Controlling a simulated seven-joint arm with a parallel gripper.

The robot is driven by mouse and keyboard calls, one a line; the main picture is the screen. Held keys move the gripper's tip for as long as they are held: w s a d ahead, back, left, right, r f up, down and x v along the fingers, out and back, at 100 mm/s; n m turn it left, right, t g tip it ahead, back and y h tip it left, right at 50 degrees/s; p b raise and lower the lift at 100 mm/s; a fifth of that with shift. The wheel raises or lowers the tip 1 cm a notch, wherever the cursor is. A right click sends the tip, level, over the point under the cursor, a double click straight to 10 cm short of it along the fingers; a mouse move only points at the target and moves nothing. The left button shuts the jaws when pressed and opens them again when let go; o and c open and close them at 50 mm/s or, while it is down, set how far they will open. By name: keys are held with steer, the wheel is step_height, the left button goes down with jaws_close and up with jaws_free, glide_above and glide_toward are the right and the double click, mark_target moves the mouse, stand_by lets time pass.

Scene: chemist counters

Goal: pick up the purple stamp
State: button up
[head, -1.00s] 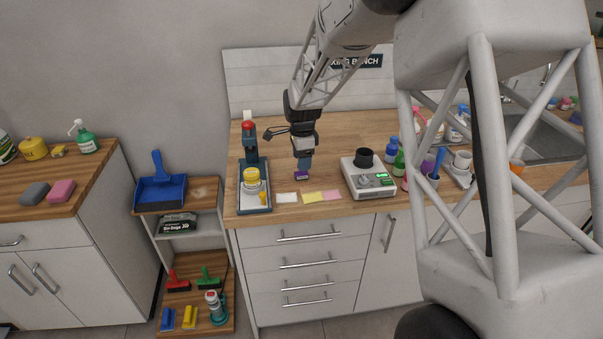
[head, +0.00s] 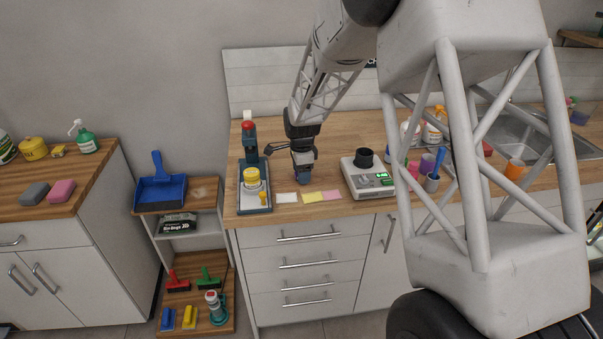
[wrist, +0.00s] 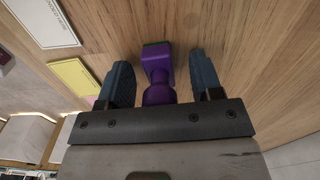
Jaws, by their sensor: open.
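The purple stamp (wrist: 158,75) stands on the wooden counter in the wrist view, its round knob toward my gripper and its block base beyond. My gripper (wrist: 163,82) is open, with one dark finger on each side of the stamp. A gap shows between the stamp and each finger, wider on the right. In the head view my gripper (head: 303,179) points down at the counter, just behind the paper notes. The stamp is hidden behind the gripper there.
White, yellow and pink notes (head: 313,197) lie in front of the gripper. A press with a red knob and yellow jar (head: 252,180) stands to the left. A grey scale with a black top (head: 367,180) stands close to the right. The counter behind is mostly clear.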

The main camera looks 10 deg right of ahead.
stand_by(0.3)
steer(key=c, duration=1)
steer(key=shift+r, duration=0.1)
steer(key=shift+r, duration=0.7)
step_height(320, 180, up, 2)
steer(key=shift+r, duration=0.1)
steer(key=s, duration=1)
steer(key=s+d+r, duration=0.1)
steer(key=s, duration=0.5)
steer(key=shift+r, duration=0.1)
